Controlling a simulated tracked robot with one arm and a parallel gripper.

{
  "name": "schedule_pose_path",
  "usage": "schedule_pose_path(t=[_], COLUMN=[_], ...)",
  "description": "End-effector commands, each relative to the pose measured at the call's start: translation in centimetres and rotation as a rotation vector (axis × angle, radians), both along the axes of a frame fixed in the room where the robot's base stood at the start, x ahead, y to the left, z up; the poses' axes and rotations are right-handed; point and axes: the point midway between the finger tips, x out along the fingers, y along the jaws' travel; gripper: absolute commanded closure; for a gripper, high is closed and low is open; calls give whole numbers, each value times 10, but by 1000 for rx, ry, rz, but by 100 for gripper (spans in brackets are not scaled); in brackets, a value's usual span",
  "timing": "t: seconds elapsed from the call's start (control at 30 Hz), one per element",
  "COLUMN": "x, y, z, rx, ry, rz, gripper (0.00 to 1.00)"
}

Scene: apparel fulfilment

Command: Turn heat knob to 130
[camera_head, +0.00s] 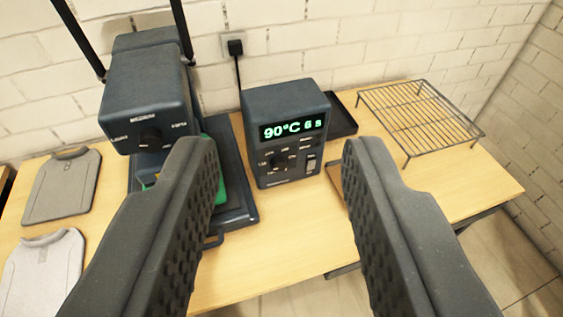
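The control box (286,134) is dark blue-grey and stands on the wooden table. Its green display (292,129) reads 90°C and 6 s. A round black knob (280,160) with small markings around it sits below the display; the markings are too small to read surely. A light switch (311,163) is at its right. My gripper (281,150) is open and empty. Its two dark ribbed fingers stand well apart in front of the box, one on each side of it in the picture, touching nothing that I can see.
A heat press (145,90) with its own pressure knob (150,137) stands left of the box, partly behind my left finger. A wire rack (420,115) and a dark tray (342,118) are at the right. Grey shirt-shaped pieces (62,186) lie at the left. Bare tabletop (275,230) lies in front of the box.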

Motion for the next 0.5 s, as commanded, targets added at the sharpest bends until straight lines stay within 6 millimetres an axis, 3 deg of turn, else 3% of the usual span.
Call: schedule_pose_path(t=[0.17,0.27,0.33,0.5], x=[0,1,8,59], y=[0,-1,-5,-35], z=[0,-1,-5,-39], rx=[0,-3,-18,-142], ry=[0,0,-3,-20], rz=[0,-1,-7,-37], gripper=[64,43,43,43])
